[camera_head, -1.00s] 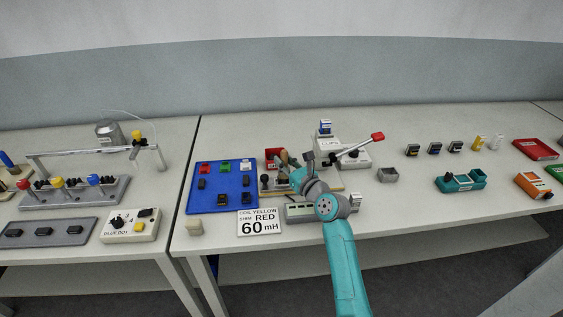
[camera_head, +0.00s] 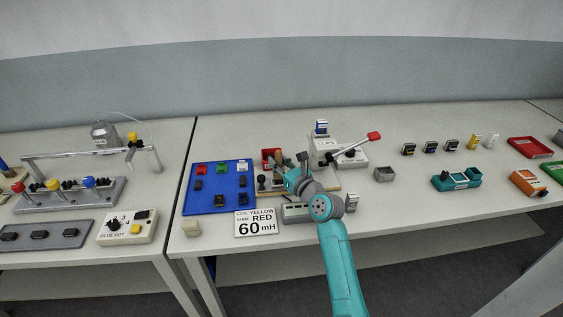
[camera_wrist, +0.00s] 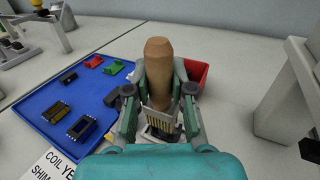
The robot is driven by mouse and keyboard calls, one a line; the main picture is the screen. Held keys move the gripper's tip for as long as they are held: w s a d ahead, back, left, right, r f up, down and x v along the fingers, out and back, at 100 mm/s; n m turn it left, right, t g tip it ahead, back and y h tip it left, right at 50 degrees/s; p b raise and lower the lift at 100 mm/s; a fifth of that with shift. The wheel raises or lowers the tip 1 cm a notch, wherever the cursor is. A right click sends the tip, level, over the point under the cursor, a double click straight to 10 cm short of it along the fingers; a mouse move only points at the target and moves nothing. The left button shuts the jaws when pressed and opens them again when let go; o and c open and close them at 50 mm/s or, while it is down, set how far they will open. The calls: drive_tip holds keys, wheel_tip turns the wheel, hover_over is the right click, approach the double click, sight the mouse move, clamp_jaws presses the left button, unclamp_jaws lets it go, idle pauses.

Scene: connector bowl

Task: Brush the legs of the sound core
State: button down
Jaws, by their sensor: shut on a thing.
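My gripper (camera_wrist: 160,98) is shut on a brush with a tan wooden handle (camera_wrist: 158,62). The handle stands up between the fingers, and pale bristles (camera_wrist: 163,124) show low between them. In the head view my gripper (camera_head: 291,175) is over the middle bench, beside the brush handle (camera_head: 279,158). Two dark cores with metal legs, one (camera_wrist: 54,110) behind the other (camera_wrist: 83,128), lie on the blue tray (camera_wrist: 104,107) left of my gripper. I cannot tell which core is sound. What lies under the bristles is mostly hidden.
A red bin (camera_wrist: 196,72) is just behind my right finger. A card reading 60 mH (camera_head: 256,224) lies in front of the tray. A white device with a red-tipped lever (camera_head: 374,137) stands to the right. A small grey box (camera_head: 384,174) is beyond it.

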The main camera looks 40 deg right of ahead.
drive_tip(key=shift+w+a, duration=0.15)
drive_tip(key=shift+a, duration=0.1)
drive_tip(key=shift+d, duration=0.1)
drive_tip(key=shift+s+d+r, duration=0.1)
drive_tip(key=shift+s+d, duration=0.55)
drive_tip(key=shift+d, duration=0.25)
drive_tip(key=shift+w+a, duration=0.1)
drive_tip(key=shift+a, duration=0.05)
drive_tip(key=shift+w+a, duration=0.55)
drive_tip(key=shift+a, duration=0.3)
drive_tip(key=shift+d, duration=0.1)
drive_tip(key=shift+s+d+f, duration=0.2)
drive_tip(key=shift+s+d, duration=0.45)
drive_tip(key=shift+d, duration=0.25)
